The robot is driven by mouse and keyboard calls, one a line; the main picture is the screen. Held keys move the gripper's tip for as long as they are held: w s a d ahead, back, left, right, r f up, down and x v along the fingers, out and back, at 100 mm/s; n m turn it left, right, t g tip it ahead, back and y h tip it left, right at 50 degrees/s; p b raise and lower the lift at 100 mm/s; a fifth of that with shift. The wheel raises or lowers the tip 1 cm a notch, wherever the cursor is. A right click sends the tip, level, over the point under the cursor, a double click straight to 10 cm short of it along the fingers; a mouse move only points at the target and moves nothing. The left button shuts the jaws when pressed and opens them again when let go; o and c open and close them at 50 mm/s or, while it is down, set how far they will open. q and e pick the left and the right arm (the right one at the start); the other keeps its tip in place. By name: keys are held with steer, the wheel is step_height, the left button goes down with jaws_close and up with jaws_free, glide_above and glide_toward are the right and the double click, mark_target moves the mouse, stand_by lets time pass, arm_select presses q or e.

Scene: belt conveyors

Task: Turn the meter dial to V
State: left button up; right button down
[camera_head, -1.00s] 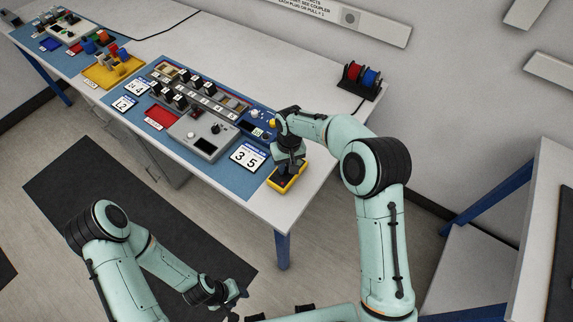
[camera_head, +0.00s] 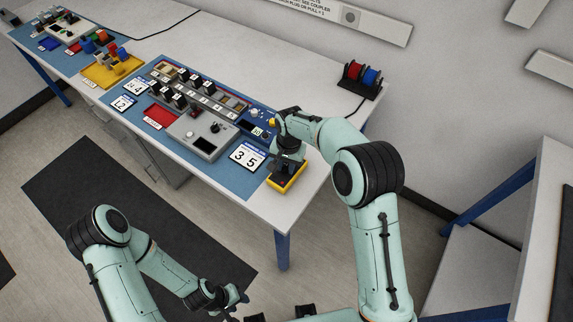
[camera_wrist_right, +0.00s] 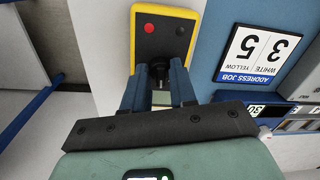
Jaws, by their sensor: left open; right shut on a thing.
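The meter is a yellow-edged box with a dark face, lying at the right front end of the table in the head view (camera_head: 288,181). In the right wrist view the meter (camera_wrist_right: 165,35) shows one red and one black spot on its face. My right gripper (camera_wrist_right: 159,80) is over the meter, pointing down, with its fingers shut on the dark dial (camera_wrist_right: 158,72). The dial's mark and the V label are hidden. My left gripper (camera_head: 232,298) is open and empty, low in front of the table, far from the meter.
A job card reading "3 5" (camera_head: 248,156) lies just left of the meter. A grey box with a knob (camera_head: 203,134) and a blue panel stand further left. Red and blue wire spools (camera_head: 361,75) stand at the back right corner.

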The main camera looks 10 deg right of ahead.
steer(key=shift+m, duration=0.5)
steer(key=c, duration=0.9)
jaws_free()
arm_select(q)
steer(key=shift+w+r+p, duration=0.45)
steer(key=shift+w+r, duration=0.05)
steer(key=shift+r, duration=0.1)
arm_select(e)
step_height(320, 180, up, 14)
steer(key=shift+s+d+f, duration=0.25)
arm_select(q)
steer(key=shift+s, duration=0.1)
arm_select(e)
steer(key=shift+f, duration=0.1)
